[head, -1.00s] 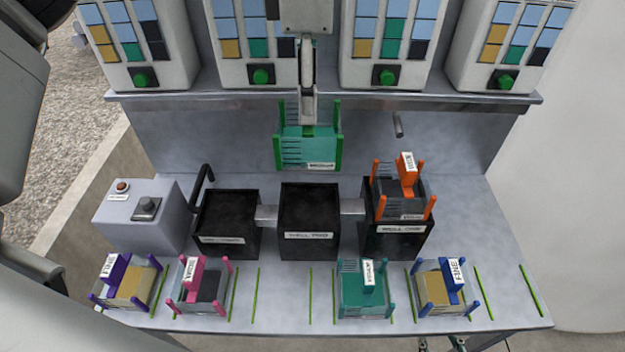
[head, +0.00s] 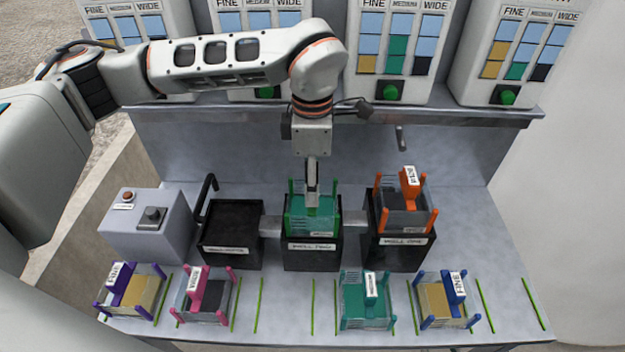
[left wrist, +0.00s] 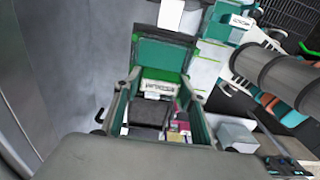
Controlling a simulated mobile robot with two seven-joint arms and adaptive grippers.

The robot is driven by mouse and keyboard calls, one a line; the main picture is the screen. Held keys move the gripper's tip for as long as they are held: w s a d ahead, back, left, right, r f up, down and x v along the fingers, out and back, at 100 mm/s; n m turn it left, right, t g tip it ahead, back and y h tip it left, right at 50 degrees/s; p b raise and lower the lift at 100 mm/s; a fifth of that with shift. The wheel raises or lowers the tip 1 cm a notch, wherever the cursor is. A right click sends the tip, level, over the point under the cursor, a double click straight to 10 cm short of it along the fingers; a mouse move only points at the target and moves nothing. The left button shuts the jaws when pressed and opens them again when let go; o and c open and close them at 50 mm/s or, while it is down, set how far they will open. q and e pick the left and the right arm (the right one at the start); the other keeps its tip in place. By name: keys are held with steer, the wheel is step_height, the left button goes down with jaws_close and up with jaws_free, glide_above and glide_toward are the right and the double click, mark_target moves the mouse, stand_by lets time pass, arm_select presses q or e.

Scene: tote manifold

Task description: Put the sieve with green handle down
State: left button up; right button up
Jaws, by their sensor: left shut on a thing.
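The sieve with green handle (head: 298,226) has green corner posts and teal sides. In the head view it sits upright at the mouth of the middle black well (head: 312,258), labelled WELL TWO, with its lower part hidden inside. My left gripper (head: 312,198) reaches down from above and is shut on its green handle. In the left wrist view a green-edged frame with teal walls (left wrist: 163,54) fills the middle, close to the camera. Whether the sieve touches the well floor cannot be seen. My right gripper is not in view.
An orange-handled sieve (head: 405,200) stands in the right well (head: 398,250). The left well (head: 232,245) looks empty. A grey button box (head: 145,228) stands left.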

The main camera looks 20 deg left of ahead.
arm_select(q)
steer(key=shift+f, duration=0.2)
steer(key=o, duration=1.2)
steer(key=shift+f, duration=0.2)
steer(key=shift+c, duration=0.2)
steer(key=o, duration=0.4)
steer(key=shift+o, duration=0.2)
steer(key=shift+r, duration=0.1)
